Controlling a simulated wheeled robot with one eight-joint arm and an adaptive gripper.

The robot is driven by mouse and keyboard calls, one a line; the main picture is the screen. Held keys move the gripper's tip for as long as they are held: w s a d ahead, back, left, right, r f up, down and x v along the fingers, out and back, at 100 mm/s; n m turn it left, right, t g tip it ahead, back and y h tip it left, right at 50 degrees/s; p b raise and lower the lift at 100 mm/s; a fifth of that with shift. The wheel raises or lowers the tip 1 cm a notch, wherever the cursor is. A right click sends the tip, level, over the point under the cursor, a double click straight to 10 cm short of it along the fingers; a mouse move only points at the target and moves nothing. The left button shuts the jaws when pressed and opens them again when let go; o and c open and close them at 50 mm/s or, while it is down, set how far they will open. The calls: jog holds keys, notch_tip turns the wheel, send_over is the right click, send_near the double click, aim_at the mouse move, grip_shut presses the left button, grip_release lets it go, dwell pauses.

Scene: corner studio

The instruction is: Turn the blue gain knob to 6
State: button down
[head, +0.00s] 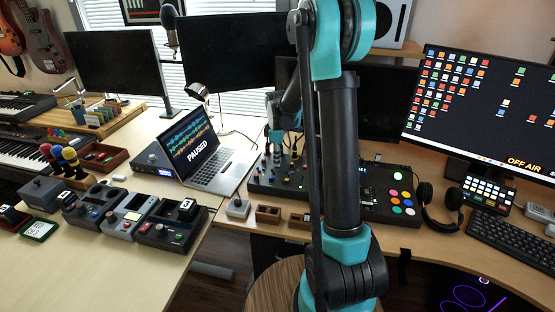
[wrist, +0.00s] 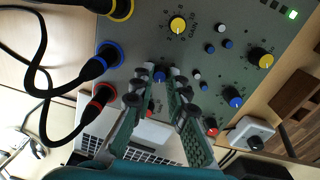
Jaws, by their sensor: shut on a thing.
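The grey mixer panel shows in the wrist view (wrist: 215,75) and on the desk in the head view (head: 262,184). The blue gain knob (wrist: 160,77) sits in the middle of the panel, between a yellow gain knob (wrist: 178,25) and a red knob (wrist: 150,108). My gripper (wrist: 159,72) points at the panel, its two fingertips shut on the blue knob from either side. The fingers hide most of the blue knob's scale, and I cannot read where its pointer stands. In the head view my gripper (head: 276,130) is over the mixer.
Cable plugs with yellow, blue (wrist: 105,55) and red (wrist: 98,97) rings stand out of the panel beside the fingers. Small blue and white knobs and another yellow knob (wrist: 260,58) lie on the other side. A laptop (head: 205,150) stands left of the mixer.

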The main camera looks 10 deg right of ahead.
jog(key=m, duration=1.3)
jog(key=shift+w+m+g, duration=0.15)
jog(key=shift+m+g, duration=0.15)
jog(key=shift+m, duration=0.1)
jog(key=m, duration=1.2)
jog(key=shift+g, duration=0.3)
jog(key=shift+m, duration=0.3)
jog(key=c, duration=1.5)
grip_release()
jog(key=r, duration=1.2)
jog(key=shift+w+a, duration=0.15)
jog(key=shift+w, duration=0.15)
